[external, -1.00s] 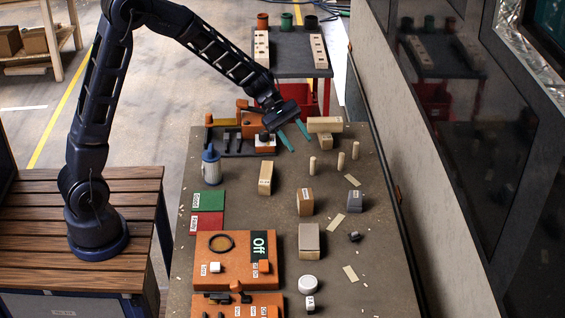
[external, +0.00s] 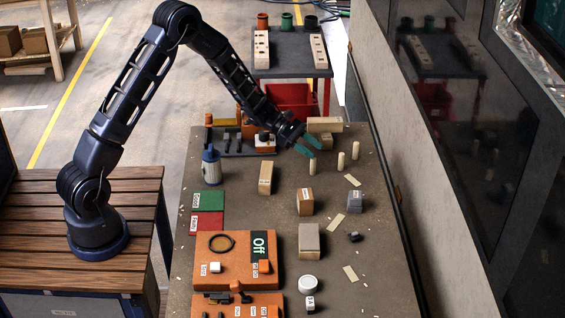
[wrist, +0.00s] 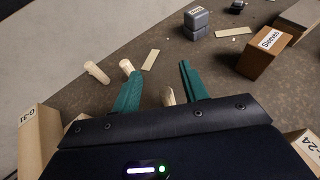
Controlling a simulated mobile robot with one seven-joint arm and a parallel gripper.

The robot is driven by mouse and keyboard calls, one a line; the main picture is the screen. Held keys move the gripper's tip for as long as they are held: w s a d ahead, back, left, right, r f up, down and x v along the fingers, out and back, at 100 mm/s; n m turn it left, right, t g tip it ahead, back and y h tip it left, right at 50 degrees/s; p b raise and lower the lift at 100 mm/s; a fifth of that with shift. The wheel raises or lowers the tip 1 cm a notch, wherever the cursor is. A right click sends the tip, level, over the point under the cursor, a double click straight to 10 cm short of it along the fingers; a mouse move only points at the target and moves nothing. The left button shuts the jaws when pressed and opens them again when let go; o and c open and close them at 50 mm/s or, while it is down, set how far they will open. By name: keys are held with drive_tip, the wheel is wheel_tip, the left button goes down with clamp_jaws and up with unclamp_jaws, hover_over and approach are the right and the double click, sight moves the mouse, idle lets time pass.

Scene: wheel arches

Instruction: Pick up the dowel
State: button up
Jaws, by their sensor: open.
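Three pale wooden dowels stand upright on the workbench right of its middle: a near-left dowel (external: 312,166), a middle dowel (external: 341,162) and a far-right dowel (external: 355,150). My gripper (external: 309,146), with teal fingers, is open and empty, just above and behind the near-left dowel. In the wrist view, the fingers (wrist: 160,80) are spread, and one dowel (wrist: 168,97) shows between them, its lower part hidden by the gripper body. The other two dowels show at the left, one (wrist: 127,67) by the left fingertip and one (wrist: 97,73) farther left.
Thin wood strips (external: 338,220) lie around. A wall with a rail (external: 385,175) borders the right.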

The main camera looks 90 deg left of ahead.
sight(316, 175)
drive_tip(key=shift+f, duration=0.95)
wheel_tip(316, 175, down, 2)
drive_tip(key=shift+f, duration=0.1)
drive_tip(key=shift+x, duration=1.1)
drive_tip(key=shift+w+d+f, duration=0.2)
drive_tip(key=shift+w+f, duration=0.15)
clamp_jaws()
